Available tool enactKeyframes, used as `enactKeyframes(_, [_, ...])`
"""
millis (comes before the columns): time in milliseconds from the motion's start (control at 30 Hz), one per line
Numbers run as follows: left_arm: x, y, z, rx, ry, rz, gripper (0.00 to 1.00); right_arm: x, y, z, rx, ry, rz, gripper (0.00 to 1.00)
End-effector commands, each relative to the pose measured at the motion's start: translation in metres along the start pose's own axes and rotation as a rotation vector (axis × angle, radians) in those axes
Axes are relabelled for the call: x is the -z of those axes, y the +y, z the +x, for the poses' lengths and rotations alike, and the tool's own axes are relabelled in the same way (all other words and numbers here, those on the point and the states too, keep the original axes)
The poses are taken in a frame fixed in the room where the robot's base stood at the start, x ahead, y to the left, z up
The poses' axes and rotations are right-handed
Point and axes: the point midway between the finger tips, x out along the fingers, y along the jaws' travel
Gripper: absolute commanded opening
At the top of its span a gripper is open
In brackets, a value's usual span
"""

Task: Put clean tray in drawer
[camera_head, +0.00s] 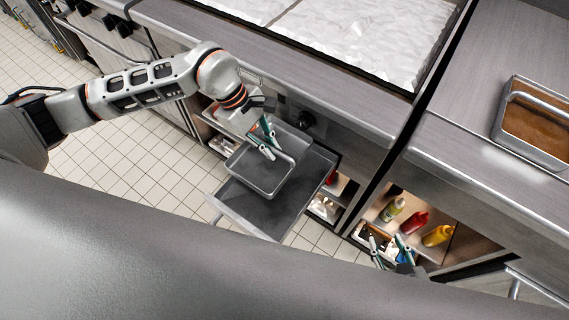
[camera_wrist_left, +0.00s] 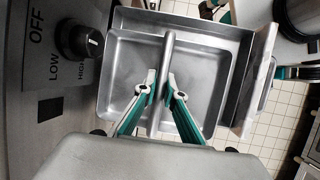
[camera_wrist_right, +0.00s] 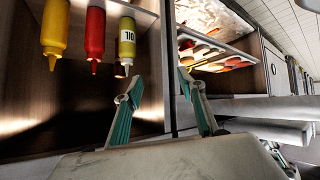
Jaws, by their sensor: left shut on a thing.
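The clean tray (camera_head: 248,178) is a shallow, empty metal tray with a bar handle across it. It is over the left part of the open drawer (camera_head: 262,213), tilted or level I cannot tell. Whether the tray touches the drawer floor is unclear. My right gripper (camera_head: 391,250) is open and empty in front of the lower shelf.
A yellow bottle (camera_head: 437,236), a red bottle (camera_head: 413,222) and a pale green bottle (camera_head: 392,209) stand on the lower shelf. A pan of brown food (camera_head: 537,127) sits on the right counter. A control knob (camera_wrist_left: 80,40) is beside the drawer. Tiled floor is clear at left.

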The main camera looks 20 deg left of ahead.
Motion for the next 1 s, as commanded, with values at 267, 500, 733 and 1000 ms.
enactKeyframes(267, [-0.028, 0.009, 0.032, 0.004, -0.001, -0.006, 0.0, 0.0, 0.0, -0.001, 0.002, 0.001, 0.0, 0.4])
enactKeyframes(500, [-0.02, 0.007, 0.049, 0.0, -0.001, -0.003, 0.0, 0.002, 0.003, 0.002, -0.002, 0.007, -0.007, 0.4])
enactKeyframes(733, [-0.01, 0.003, 0.073, 0.003, -0.001, -0.004, 0.0, 0.004, 0.007, 0.006, -0.01, 0.014, -0.012, 0.4])
enactKeyframes(1000, [-0.006, 0.003, 0.08, -0.001, 0.0, -0.001, 0.0, 0.005, 0.008, 0.006, -0.011, 0.015, -0.014, 0.4])
